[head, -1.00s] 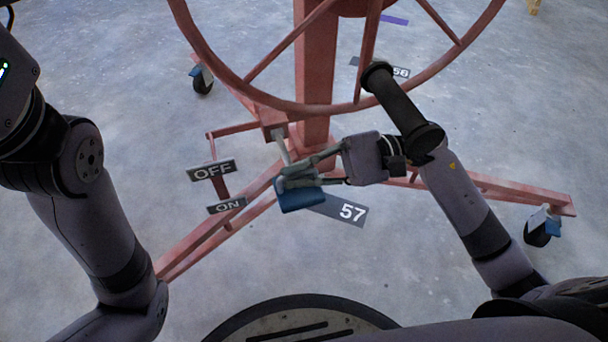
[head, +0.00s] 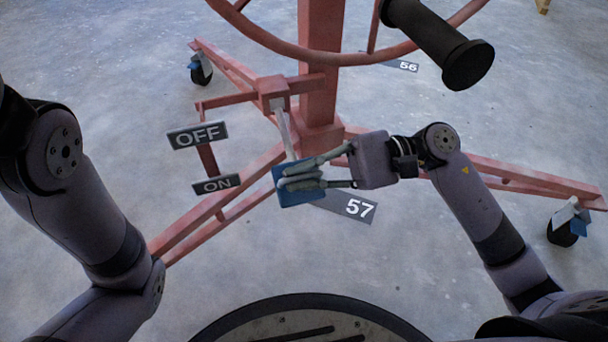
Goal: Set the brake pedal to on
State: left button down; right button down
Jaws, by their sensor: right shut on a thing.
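The brake pedal (head: 301,197) is a blue pad at the end of a pale lever (head: 283,131) that slopes down from a red bracket on the lift's post. My right gripper (head: 290,179) is shut on the pedal, its fingers lying across the pad and covering its upper part. The OFF sign (head: 198,135) stands left of the lever, and the ON sign (head: 216,184) sits below it on the same red post. The pad is at about the height of the ON sign in the picture. My left arm is at the left edge; its gripper is out of frame.
The lift's red legs (head: 185,235) spread over the grey floor, with a caster (head: 567,229) at right and another (head: 201,69) at back left. The red wheel (head: 330,60) with its black handle (head: 440,45) hangs above my right gripper. A floor label 57 (head: 358,208) lies beside the pedal.

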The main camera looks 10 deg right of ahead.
jog(key=shift+f, duration=0.15)
jog(key=c, duration=1.9)
grip_release()
jog(key=shift+w+a, duration=0.1)
jog(key=shift+a, duration=0.05)
jog(key=shift+c, duration=0.2)
jog(key=shift+o, duration=1.1)
jog(key=w+d, duration=0.1)
jog(key=d, duration=1.1)
